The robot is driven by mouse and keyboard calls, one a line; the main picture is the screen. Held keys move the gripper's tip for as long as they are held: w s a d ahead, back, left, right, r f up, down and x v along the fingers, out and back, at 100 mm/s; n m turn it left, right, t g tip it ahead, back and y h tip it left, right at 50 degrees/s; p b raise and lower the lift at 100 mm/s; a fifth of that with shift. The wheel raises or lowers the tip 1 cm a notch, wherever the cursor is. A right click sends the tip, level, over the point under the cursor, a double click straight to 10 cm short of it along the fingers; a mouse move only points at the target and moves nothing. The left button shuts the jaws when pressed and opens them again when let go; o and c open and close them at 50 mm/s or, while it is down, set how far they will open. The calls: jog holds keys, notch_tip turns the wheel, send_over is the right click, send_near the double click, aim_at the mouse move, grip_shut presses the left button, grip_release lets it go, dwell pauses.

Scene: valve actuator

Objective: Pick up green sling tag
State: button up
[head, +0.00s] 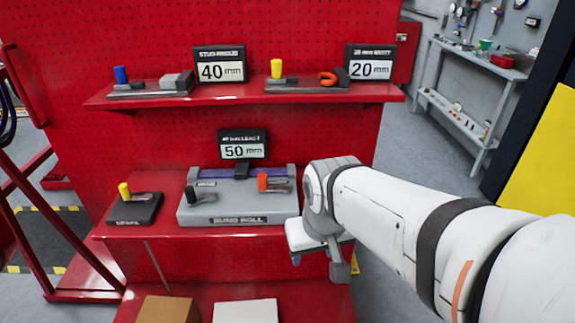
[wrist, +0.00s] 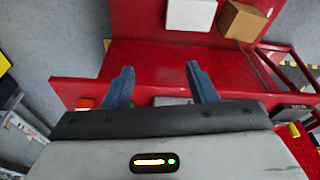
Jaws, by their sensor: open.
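My gripper (head: 322,262) is in front of the right end of the middle red shelf, pointing down, in the head view. In the wrist view my gripper (wrist: 158,76) shows two blue-grey fingers spread apart with nothing between them. The red lower shelf (wrist: 150,60) lies beyond the fingers in that view. My arm hides part of the rack's right side in the head view.
The middle shelf (head: 150,228) bears a grey roll unit (head: 235,200) and a dark block with a yellow knob (head: 124,190). A brown box (head: 168,309) and a white box (head: 245,311) stand on the lower shelf. A workbench (head: 470,60) is at the back right.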

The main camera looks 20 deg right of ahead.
jog(key=shift+o, duration=0.9)
jog(key=w+d+m+p, duration=0.1)
jog(key=w+d+p, duration=0.3)
jog(key=w, duration=0.8)
jog(key=shift+d+r+t, duration=0.2)
jog(key=shift+d+t, duration=0.2)
jog(key=shift+d, duration=0.2)
jog(key=shift+m+t+h, duration=0.4)
jog(key=shift+m+h, duration=0.1)
jog(key=shift+m, duration=0.2)
jog(key=shift+w+d+f+p, duration=0.7)
jog(key=shift+w+d+f, duration=0.25)
jog(key=shift+w+f, duration=0.75)
jog(key=shift+w+d+f+p, duration=0.65)
jog(key=shift+w+d+f, duration=0.3)
jog(key=shift+w+f, duration=0.75)
jog(key=shift+w+d+f+p, duration=0.7)
jog(key=shift+w+d+f, duration=0.25)
jog(key=shift+w+f, duration=0.75)
jog(key=shift+s, duration=0.1)
jog(key=shift+c, duration=0.2)
jog(key=c, duration=1)
